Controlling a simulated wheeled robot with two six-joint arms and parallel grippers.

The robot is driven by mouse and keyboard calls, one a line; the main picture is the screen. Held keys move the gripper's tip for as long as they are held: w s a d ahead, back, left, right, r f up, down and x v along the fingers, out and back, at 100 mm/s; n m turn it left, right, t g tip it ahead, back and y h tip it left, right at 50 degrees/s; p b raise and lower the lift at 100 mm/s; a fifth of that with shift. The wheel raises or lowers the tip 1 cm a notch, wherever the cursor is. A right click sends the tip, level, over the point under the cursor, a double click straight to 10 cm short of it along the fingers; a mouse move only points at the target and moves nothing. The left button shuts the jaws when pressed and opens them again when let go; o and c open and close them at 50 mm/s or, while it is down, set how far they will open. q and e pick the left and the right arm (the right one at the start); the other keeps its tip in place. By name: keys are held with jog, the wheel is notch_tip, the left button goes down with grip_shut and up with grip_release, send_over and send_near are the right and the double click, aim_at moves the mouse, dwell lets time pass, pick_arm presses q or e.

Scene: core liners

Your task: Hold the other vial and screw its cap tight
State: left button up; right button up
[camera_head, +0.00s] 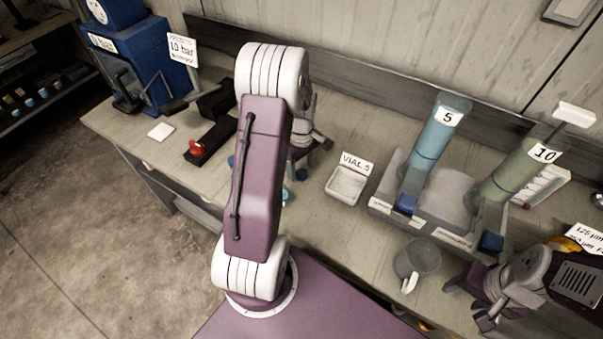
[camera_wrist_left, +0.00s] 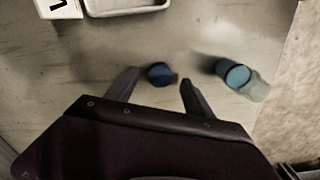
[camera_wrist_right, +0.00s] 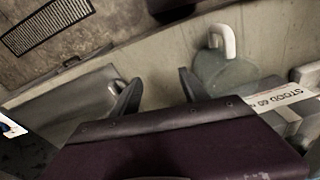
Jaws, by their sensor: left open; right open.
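In the left wrist view, a round dark blue cap (camera_wrist_left: 161,74) lies between the two fingertips of my left gripper (camera_wrist_left: 158,78), with clear room on each side. Whether a vial is under it is hidden. To the right of that gripper a clear vial (camera_wrist_left: 240,78) with a teal round end lies or leans on the bench, apart from the fingers. In the head view my left arm covers most of this area; only small blue bits (camera_head: 302,174) show beside it. My right gripper (camera_head: 467,303) is open and empty at the right front; its fingers also show in the right wrist view (camera_wrist_right: 159,78).
A white tray (camera_head: 346,186) labelled VIALS stands right of my left gripper. A red-knobbed device (camera_head: 207,150) is at left.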

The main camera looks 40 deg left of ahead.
aim_at(302, 176)
pick_arm(q)
jog(key=shift+f, duration=0.85)
grip_shut()
jog(key=shift+r, duration=0.15)
jog(key=shift+w+r, duration=0.1)
jog(key=shift+r, duration=0.2)
jog(key=r, duration=0.3)
jog(key=shift+s+d+r, duration=0.35)
jog(key=shift+d+r, duration=0.05)
jog(key=s+d+r+b, duration=0.1)
jog(key=s+d+r, duration=0.5)
jog(key=s+d, duration=0.1)
jog(key=shift+d+r, duration=0.2)
jog(key=shift+d, duration=0.3)
